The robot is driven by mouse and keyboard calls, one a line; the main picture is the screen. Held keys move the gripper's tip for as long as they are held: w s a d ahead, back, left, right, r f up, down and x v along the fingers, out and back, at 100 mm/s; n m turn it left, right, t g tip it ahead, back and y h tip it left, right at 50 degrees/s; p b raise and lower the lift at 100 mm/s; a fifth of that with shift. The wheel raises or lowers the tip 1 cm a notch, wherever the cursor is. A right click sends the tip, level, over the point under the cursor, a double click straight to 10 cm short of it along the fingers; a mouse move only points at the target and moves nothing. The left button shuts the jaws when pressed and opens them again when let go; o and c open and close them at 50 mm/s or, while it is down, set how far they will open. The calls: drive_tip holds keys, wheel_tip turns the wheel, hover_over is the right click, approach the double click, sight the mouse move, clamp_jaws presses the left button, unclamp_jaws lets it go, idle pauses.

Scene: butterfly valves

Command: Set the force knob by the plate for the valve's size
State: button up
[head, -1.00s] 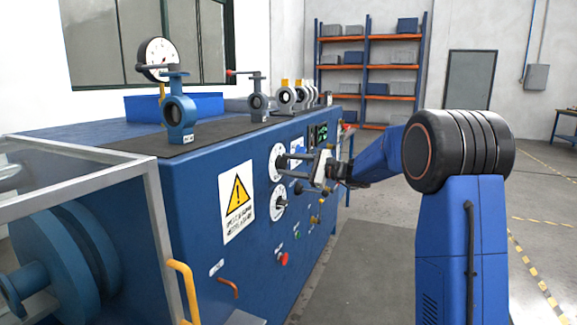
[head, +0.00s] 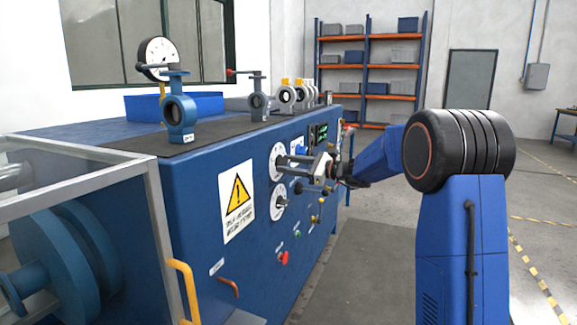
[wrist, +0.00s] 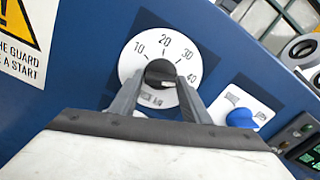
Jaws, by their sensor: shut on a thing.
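The force knob (wrist: 157,72) is black and sits at the centre of a white round dial marked 10, 20, 30 and 40 (wrist: 192,60). This is the upper dial (head: 276,158) on the blue cabinet's front. My gripper (wrist: 158,84) has a finger on each side of the knob and is shut on it. A short pale mark on the knob points to the right in the wrist view, near the 40 side. A blue butterfly valve (head: 179,110) stands upright on the cabinet top with a small white plate (head: 188,138), too small to read.
A second white dial (head: 278,207) sits just below. Another valve (head: 258,104) and several smaller ones stand farther back. A red button (head: 282,258) is low on the panel. The floor beside the cabinet is clear.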

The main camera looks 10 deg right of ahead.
drive_tip(key=shift+f, duration=0.15)
drive_tip(key=o, duration=0.9)
drive_tip(key=shift+d, duration=0.1)
drive_tip(key=v, duration=1.7)
drive_tip(key=shift+s+d, duration=0.15)
